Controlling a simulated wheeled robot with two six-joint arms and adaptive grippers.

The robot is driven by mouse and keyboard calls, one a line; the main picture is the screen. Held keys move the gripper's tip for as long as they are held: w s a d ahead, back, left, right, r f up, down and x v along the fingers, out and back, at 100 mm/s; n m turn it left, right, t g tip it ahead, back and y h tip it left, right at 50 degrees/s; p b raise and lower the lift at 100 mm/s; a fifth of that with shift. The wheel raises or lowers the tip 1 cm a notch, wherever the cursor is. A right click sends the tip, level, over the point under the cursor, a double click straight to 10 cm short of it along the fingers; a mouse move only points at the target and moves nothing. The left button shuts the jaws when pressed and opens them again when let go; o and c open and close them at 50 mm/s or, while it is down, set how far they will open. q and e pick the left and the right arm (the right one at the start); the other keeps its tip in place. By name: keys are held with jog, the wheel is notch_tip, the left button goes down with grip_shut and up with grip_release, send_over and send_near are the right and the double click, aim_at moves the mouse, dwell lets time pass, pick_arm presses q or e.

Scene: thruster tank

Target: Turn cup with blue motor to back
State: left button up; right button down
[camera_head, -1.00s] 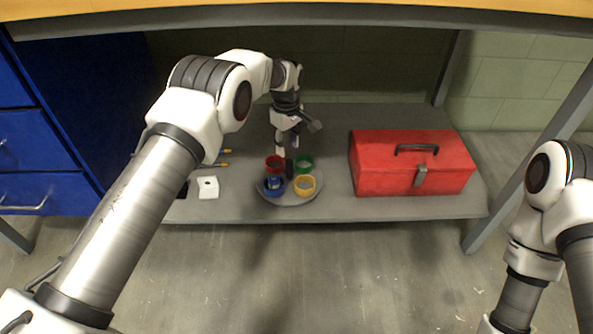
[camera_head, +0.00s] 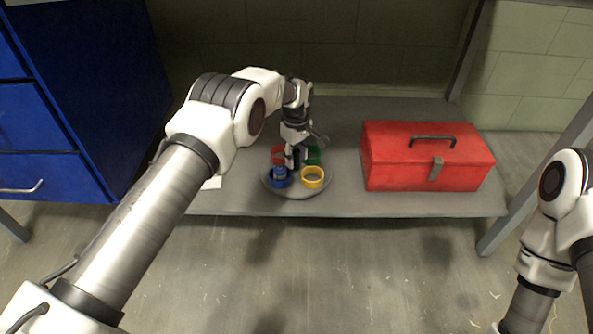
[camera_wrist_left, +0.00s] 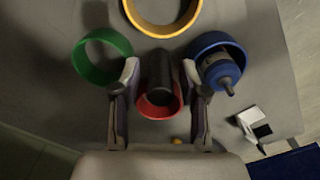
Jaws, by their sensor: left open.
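The blue cup (camera_head: 278,183) stands at the front left of a round grey plate (camera_head: 296,194). A blue motor sits in it; in the left wrist view the motor (camera_wrist_left: 221,72) leans out of the blue cup (camera_wrist_left: 222,40). A red cup (camera_head: 277,155), a green cup (camera_head: 314,155) and a yellow cup (camera_head: 313,177) share the plate. My left gripper (camera_head: 292,162) is low over the plate's middle, open. In the left wrist view its fingers (camera_wrist_left: 160,85) stand either side of a dark upright post (camera_wrist_left: 160,75), with the red cup (camera_wrist_left: 160,105) just beyond it.
A red toolbox (camera_head: 427,160) stands on the shelf (camera_head: 345,203) right of the plate. A white block with a black top (camera_wrist_left: 255,125) lies left of the plate, mostly hidden by my arm in the head view. Blue drawers (camera_head: 45,150) stand at the left.

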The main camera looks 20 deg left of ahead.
pick_arm(q)
grip_shut()
jog(key=shift+r, duration=0.1)
jog(key=shift+m+p, duration=0.45)
jog(key=shift+m, duration=0.15)
jog(key=shift+m+p, duration=0.3)
jog(key=shift+m, duration=0.8)
